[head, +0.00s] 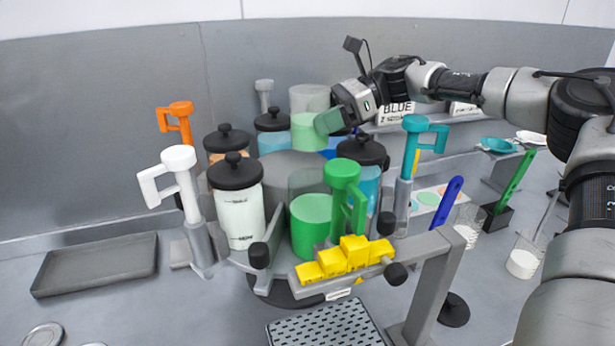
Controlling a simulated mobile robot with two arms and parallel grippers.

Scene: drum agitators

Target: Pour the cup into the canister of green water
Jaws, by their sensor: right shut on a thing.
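My right gripper (343,112) reaches in from the right, shut on a small green cup (328,121). The cup is tilted and sits right beside a clear, lidless canister of light green water (307,132) at the back of the round stand. In this view I cannot tell whether the cup's mouth is over that canister, and no stream shows. A second lidless canister, of darker green water (310,225), stands in front, partly behind a green handle. My left gripper is not in view.
Black-lidded canisters (237,205) stand around the stand. White (180,160), orange (178,112), green (343,175) and teal (417,125) handles rise around them. Yellow blocks (345,258) sit on the front bar. A grey tray (95,265) lies at left. Beakers (525,260) stand at right.

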